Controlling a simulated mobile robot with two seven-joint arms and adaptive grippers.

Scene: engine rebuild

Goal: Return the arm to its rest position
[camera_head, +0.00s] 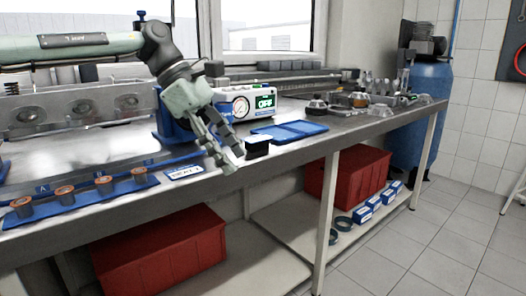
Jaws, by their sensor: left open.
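My left arm (70,47) comes in from the left above the workbench (285,153). My left gripper (228,156) points down at the bench's front edge, with its fingers apart and nothing seen between them. A small black block with a blue base (257,146) stands just right of the fingers. My right gripper is not in this view.
A blue tray with several copper-coloured cylinders (92,193) lies at the front left. A gauge box (246,104) stands behind the gripper. A flat blue tray (292,131) lies to the right. Red crates (160,255) sit below the bench.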

